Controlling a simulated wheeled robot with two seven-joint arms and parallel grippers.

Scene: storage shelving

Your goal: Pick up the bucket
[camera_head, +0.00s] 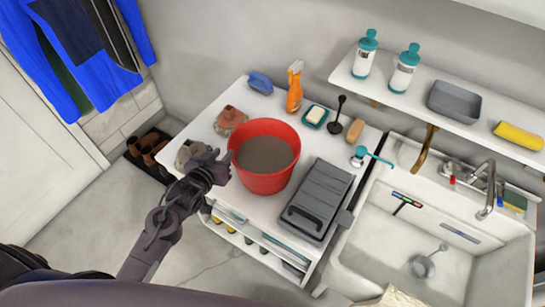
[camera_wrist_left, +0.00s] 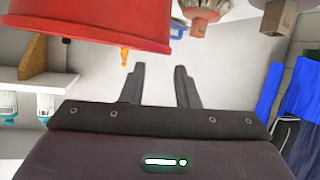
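A red bucket (camera_head: 265,184) stands upright on the white counter; its grey-brown inside shows from above. In the left wrist view the bucket (camera_wrist_left: 100,18) fills the upper left, with its edge above the fingers. My left gripper (camera_head: 225,166) is at the bucket's left side in the head view, close to its rim; I cannot tell whether it touches. In the wrist view my left gripper (camera_wrist_left: 160,84) is open, its two dark fingers apart with nothing held between them. My right gripper is not in view.
On the white counter (camera_head: 205,128) are a brown item (camera_head: 230,119) behind the bucket, an orange spray bottle (camera_head: 294,90), a soap dish (camera_head: 315,116) and a dark grey case (camera_head: 318,200) right of the bucket. A sink (camera_head: 440,235) lies right; a shelf (camera_head: 455,122) is above.

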